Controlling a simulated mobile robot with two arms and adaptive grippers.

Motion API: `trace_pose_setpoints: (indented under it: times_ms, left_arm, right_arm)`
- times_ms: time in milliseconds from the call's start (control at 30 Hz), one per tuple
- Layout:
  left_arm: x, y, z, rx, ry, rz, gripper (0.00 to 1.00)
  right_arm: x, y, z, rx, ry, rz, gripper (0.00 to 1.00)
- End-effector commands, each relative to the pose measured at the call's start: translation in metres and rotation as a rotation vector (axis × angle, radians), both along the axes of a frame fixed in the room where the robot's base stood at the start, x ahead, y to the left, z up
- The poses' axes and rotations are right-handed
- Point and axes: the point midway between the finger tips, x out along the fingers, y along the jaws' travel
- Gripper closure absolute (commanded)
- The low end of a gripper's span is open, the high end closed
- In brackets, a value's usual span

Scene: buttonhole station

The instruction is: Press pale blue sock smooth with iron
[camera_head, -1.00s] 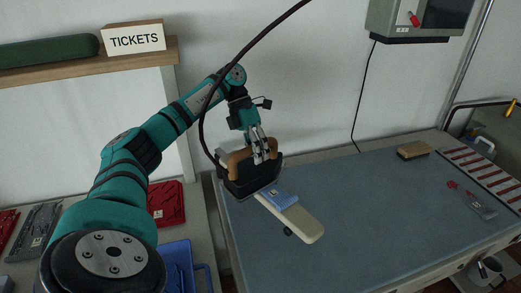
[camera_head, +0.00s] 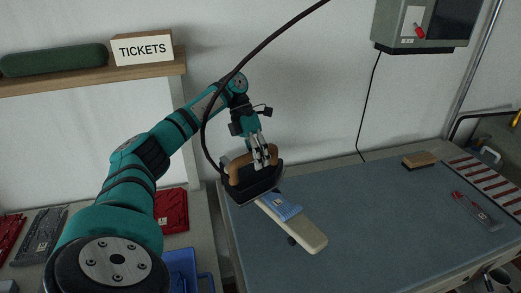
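The pale blue sock (camera_head: 284,206) lies on a narrow cream pressing board (camera_head: 312,238) on the blue-grey table. My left gripper (camera_head: 262,162) is shut on the tan handle of the iron (camera_head: 250,183). The iron has a dark body and is at the far left end of the board, beside the sock's upper left edge. It hides that end of the board; whether its sole touches the sock I cannot tell. A dark cable rises from the iron's side. My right gripper does not show.
The table (camera_head: 380,220) is mostly clear right of the board. A brush (camera_head: 420,160) lies at the back right, near a striped rack (camera_head: 490,182) and a clear packet with red (camera_head: 478,211). A blue bin (camera_head: 182,268) and a red tray (camera_head: 171,210) stand left.

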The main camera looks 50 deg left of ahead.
Motion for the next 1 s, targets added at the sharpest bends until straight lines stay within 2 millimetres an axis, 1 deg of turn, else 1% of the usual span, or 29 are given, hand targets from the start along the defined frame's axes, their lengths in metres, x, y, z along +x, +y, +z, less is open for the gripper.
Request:
trace_pose_setpoints:
  times_ms: [700,1000]
  left_arm:
    - [-0.001,-0.017,0.002,-0.001,-0.004,-0.001,1.00]
    - [-0.001,-0.021,0.002,-0.002,-0.005,0.000,1.00]
  right_arm:
    - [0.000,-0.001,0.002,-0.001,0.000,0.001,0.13]
    - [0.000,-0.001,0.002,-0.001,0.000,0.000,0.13]
